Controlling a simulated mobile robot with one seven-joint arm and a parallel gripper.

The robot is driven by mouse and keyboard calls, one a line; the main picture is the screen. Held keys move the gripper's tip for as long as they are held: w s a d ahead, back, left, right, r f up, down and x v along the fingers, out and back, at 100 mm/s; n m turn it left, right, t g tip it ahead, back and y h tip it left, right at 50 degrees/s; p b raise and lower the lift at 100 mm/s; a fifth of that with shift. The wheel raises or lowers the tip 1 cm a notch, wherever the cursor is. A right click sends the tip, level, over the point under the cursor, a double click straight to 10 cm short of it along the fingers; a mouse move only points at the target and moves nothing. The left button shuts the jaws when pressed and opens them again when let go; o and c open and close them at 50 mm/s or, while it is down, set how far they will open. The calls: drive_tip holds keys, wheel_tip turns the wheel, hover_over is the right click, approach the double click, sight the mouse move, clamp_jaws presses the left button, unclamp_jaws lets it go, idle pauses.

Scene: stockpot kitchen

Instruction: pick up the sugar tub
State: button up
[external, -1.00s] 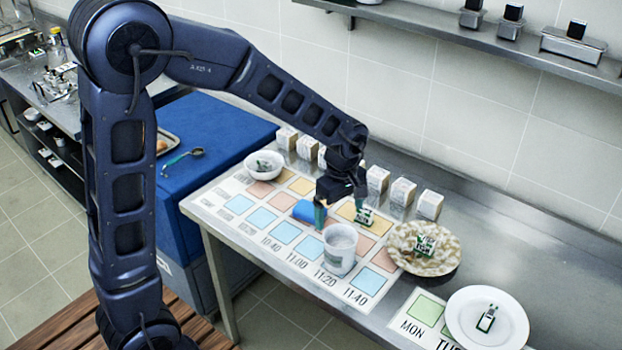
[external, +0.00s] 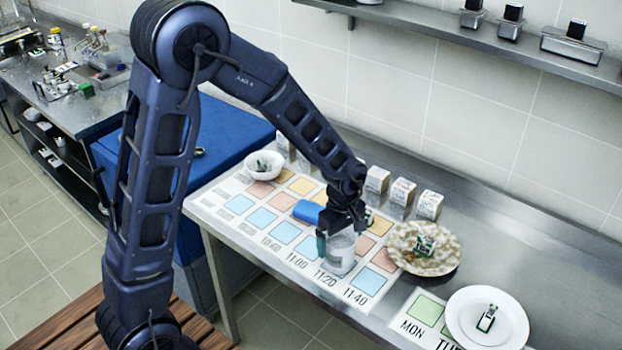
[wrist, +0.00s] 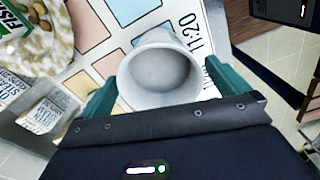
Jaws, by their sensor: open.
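A pale round tub (external: 341,255), which I take for the sugar tub, stands upright on the printed mat near the 11:20 mark. No label on it is readable. My gripper (external: 340,232) is low over the tub, pointing down, with its green fingers at either side of the tub's upper part. In the wrist view, the tub (wrist: 160,72) shows its open round mouth between the two spread fingers of my gripper (wrist: 160,85). I cannot tell whether either finger touches its wall. The far part of the tub is hidden by the gripper in the external view.
A blue object (external: 307,211) lies just left of my gripper. A patterned bowl (external: 452,262) holding a small packet stands close on the right, and a white plate (external: 510,320) is nearer. Several small cartons (external: 403,192) line the back. A white bowl (external: 265,163) stands at the left.

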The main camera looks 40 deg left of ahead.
drive_tip(key=shift+f, duration=0.4)
drive_tip(key=c, duration=1.6)
drive_tip(key=shift+r, duration=0.2)
